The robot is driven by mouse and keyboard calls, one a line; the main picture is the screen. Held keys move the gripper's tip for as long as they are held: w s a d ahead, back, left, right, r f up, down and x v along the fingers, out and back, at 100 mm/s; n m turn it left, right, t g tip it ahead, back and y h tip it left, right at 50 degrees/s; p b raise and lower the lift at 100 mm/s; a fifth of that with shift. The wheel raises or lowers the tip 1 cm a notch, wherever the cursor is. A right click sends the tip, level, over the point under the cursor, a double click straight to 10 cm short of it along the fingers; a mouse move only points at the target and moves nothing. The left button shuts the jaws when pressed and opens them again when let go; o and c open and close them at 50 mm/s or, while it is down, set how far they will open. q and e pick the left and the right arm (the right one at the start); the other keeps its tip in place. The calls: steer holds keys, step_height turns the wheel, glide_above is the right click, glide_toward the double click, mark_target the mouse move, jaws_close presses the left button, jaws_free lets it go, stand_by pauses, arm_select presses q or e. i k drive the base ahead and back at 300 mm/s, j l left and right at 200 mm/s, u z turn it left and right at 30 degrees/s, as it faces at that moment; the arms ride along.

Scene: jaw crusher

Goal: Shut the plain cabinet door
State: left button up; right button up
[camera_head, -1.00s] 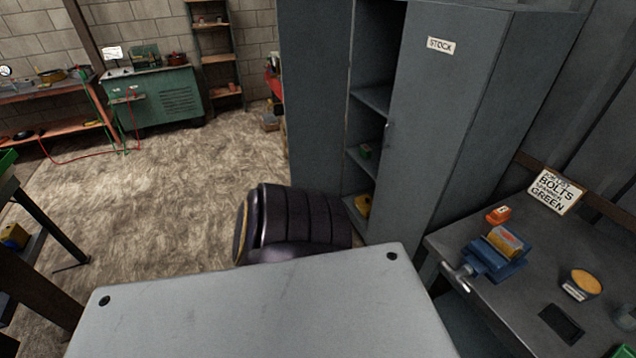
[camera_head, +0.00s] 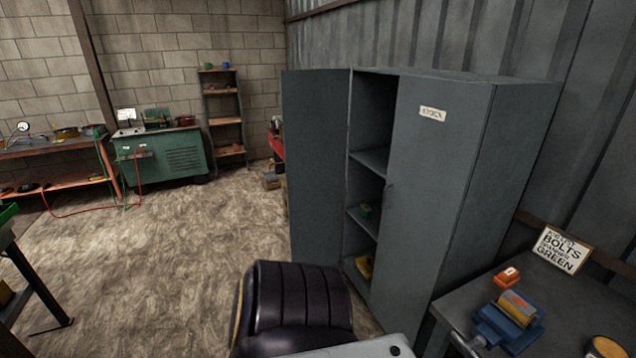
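A tall grey metal cabinet (camera_head: 500,180) stands right of centre. Its plain door (camera_head: 315,165), the left one, stands open, swung outward to the left. Its other door (camera_head: 435,190), with the STOCK label (camera_head: 432,114), looks shut. In the gap between them shelves (camera_head: 370,160) show, with a small green item (camera_head: 366,211) and a yellow item (camera_head: 364,266). The foot of the plain door is partly hidden by a dark ribbed shape. Neither of my grippers is in view.
The dark ribbed shape (camera_head: 300,300) is at the bottom centre, in front of the cabinet; I cannot tell what it is. A bench (camera_head: 470,300) with a blue vise (camera_head: 508,325) stands at the right. Open floor (camera_head: 170,250) lies to the left.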

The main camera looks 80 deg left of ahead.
mark_target(315, 102)
steer(key=k+j, duration=0.15)
steer(key=j, duration=0.45)
steer(key=k+j, duration=0.15)
steer(key=j, duration=0.45)
steer(key=k+j, duration=0.15)
steer(key=j, duration=0.45)
steer(key=k+j, duration=0.15)
steer(key=j, duration=0.4)
steer(key=k+j, duration=0.15)
steer(key=j, duration=0.45)
steer(key=k+j, duration=0.15)
steer(key=j, duration=0.45)
steer(key=k+j, duration=0.15)
steer(key=j, duration=0.45)
steer(key=k+j, duration=0.15)
steer(key=j, duration=0.45)
steer(key=k+j, duration=0.1)
steer(key=j, duration=1.1)
steer(key=i+j, duration=0.1)
steer(key=j, duration=0.5)
steer(key=i+j, duration=0.1)
steer(key=j, duration=0.5)
